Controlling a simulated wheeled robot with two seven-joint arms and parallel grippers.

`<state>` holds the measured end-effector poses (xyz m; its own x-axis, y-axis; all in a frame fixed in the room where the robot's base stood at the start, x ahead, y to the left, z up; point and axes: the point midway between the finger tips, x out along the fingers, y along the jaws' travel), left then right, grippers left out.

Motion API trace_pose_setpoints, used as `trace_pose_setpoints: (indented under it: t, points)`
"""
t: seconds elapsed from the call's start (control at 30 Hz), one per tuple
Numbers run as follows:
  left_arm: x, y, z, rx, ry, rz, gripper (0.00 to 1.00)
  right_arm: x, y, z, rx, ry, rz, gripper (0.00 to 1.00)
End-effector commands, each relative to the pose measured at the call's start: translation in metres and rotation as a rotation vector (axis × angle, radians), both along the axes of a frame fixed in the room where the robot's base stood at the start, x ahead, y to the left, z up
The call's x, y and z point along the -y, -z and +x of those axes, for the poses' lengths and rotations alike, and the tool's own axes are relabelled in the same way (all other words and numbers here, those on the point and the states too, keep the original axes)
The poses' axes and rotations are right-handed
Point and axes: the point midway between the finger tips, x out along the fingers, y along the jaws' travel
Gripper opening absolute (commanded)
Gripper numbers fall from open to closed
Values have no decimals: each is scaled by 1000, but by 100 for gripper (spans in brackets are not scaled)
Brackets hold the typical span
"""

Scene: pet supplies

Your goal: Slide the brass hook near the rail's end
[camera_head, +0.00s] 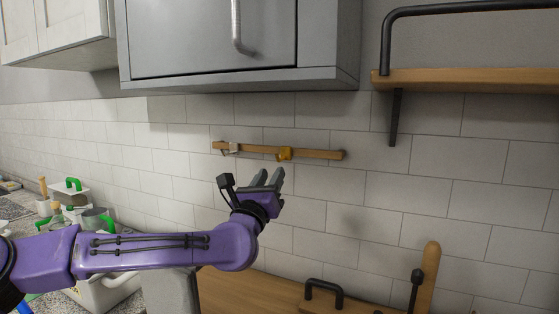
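A wooden rail (318,154) is fixed level along the white tiled wall, below the grey cabinet. The brass hook (284,154) hangs on it a little right of the rail's middle. A pale, silvery hook (229,150) hangs near the rail's left end. My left gripper (270,174) is just below the brass hook in the picture, with its dark fingers pointing up. The fingers look parted with nothing between them, and they appear clear of the hook. How far the gripper is from the wall is hard to tell. My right gripper is out of view.
A grey cabinet (215,40) overhangs the rail. A wooden shelf (480,79) with a black bracket (395,117) stands out at right. Green-handled containers (98,222) stand on the counter at left. The rail's right part is bare.

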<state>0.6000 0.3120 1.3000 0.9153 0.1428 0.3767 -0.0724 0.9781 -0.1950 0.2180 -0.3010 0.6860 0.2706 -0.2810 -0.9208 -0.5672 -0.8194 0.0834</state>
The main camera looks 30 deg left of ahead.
Motion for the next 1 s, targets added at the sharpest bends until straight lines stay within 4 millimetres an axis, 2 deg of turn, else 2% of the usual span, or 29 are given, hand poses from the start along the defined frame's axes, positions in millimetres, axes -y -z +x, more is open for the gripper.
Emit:
trace_pose_setpoints:
  t: [0.03, 0.2, 0.3, 0.43, 0.67, 0.7, 0.8, 1.0]
  points:
    - [-2, -11, 11, -3, -3, 5, 36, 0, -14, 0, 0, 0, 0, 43]
    - [-7, -25, 46, -3, -2, 3, 36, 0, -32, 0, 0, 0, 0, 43]
    - [-9, -29, 59, -3, -2, 3, 36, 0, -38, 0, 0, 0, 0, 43]
    - [-11, -30, 68, -1, -1, 0, 36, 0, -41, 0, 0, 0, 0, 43]
    - [-11, -29, 69, -1, 0, -1, 36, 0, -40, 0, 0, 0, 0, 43]
    - [-11, -29, 69, -1, 0, -1, 29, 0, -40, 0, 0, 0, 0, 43]
    - [-11, -29, 69, -1, 0, -1, 0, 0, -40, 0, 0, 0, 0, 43]
    - [-11, -29, 69, -1, 0, 0, 0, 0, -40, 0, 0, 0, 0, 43]
